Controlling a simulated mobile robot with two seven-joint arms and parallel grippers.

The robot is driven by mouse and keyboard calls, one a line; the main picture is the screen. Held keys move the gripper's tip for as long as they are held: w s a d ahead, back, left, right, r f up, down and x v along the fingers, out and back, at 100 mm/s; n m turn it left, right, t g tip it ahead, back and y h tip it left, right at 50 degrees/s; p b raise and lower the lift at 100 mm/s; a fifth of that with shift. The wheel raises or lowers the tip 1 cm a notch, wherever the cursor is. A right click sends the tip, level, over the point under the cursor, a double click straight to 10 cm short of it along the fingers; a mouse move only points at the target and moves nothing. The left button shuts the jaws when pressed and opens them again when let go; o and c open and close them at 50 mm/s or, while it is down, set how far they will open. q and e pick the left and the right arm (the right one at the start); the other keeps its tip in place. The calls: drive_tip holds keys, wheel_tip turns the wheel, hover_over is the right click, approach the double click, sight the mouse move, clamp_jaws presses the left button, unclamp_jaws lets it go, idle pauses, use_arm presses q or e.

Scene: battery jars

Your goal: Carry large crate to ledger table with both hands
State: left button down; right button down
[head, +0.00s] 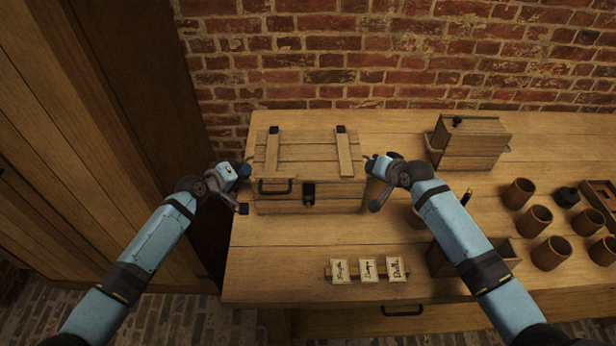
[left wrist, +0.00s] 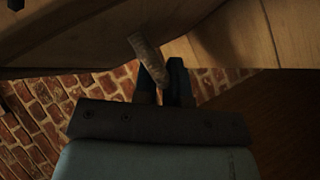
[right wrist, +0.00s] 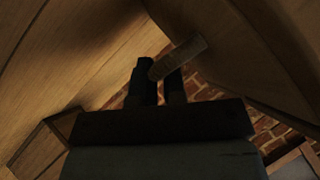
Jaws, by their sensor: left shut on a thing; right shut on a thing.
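The large crate (head: 309,190) is a lidded wooden box with a dark front handle and a dark latch. It is upright at the left end of the wooden table; I cannot tell whether it rests on the top or hangs just above it. My left gripper (head: 247,170) is shut on its left side handle (left wrist: 146,52). My right gripper (head: 370,164) is shut on its right side handle (right wrist: 178,57). In both wrist views the handle passes between dark fingers. The fingertips are small in the head view.
The wooden table (head: 270,265) runs right along a brick wall. A smaller wooden box (head: 470,145), several brown cups (head: 534,219) and a dark jar (head: 566,196) stand to the right. Three labelled cards (head: 368,270) and an open box (head: 440,262) are at the front.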

idle(0.3)
